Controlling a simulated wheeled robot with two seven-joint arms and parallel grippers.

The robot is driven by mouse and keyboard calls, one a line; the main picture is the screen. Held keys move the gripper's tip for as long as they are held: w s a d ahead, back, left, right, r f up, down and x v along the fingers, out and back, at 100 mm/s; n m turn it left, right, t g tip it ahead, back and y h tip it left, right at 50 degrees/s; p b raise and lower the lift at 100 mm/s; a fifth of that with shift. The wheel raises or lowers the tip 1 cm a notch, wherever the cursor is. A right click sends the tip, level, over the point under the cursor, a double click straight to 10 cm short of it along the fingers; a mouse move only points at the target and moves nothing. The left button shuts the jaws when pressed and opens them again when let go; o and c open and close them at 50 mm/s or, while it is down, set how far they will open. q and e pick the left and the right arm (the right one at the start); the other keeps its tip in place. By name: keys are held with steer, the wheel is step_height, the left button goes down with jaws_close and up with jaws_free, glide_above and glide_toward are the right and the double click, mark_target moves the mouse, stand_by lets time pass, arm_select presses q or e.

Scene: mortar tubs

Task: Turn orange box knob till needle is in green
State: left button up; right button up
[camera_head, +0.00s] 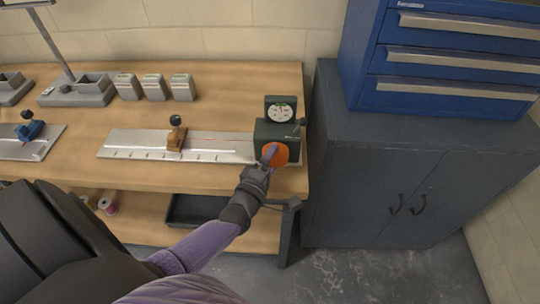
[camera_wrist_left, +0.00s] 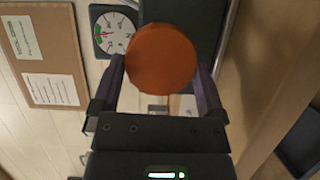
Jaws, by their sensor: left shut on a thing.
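A dark green box (camera_head: 276,131) stands at the right end of the workbench, with a round orange knob (camera_head: 277,154) on its front. The knob fills the space between my fingers in the left wrist view (camera_wrist_left: 163,58). My left gripper (camera_head: 269,155) is shut on the knob and partly covers it in the head view. A round white dial (camera_head: 281,113) stands above the box; it also shows in the left wrist view (camera_wrist_left: 113,33), with a green and a red part. The needle is too small to read surely against the green. My right gripper is not in view.
A metal rail plate (camera_head: 210,157) with a brown slider (camera_head: 176,139) lies left of the box. Small grey boxes (camera_head: 153,87) stand behind it. A grey cabinet (camera_head: 400,170) with blue drawers (camera_head: 450,55) stands close on the right. The bench front is clear.

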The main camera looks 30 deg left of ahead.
arm_select(q)
steer(key=shift+m, duration=0.3)
stand_by(0.4)
steer(key=o, duration=0.9)
steer(key=shift+d, duration=0.1)
steer(key=s+d+p, duration=0.1)
steer(key=s+p, duration=0.1)
steer(key=s, duration=0.7)
steer(key=shift+s+d+r, duration=0.15)
steer(key=shift+s+d, duration=0.1)
steer(key=shift+s, duration=0.1)
steer(key=s+d+f+m+g+h+b, duration=0.25)
steer(key=s+f+m+g, duration=0.3)
steer(key=f, duration=0.65)
steer(key=s+d+f+m+g+h+b, duration=0.1)
steer(key=s+d+f+m+g+b, duration=0.2)
steer(key=s+f+m, duration=0.65)
steer(key=s+f+m+g+b, duration=0.2)
steer(key=s+f+m+g, duration=0.4)
steer(key=s+f, duration=0.5)
steer(key=shift+s+f+m+g+y, duration=0.3)
steer(key=shift+s+g+y, duration=0.15)
steer(key=shift+s+g, duration=0.6)
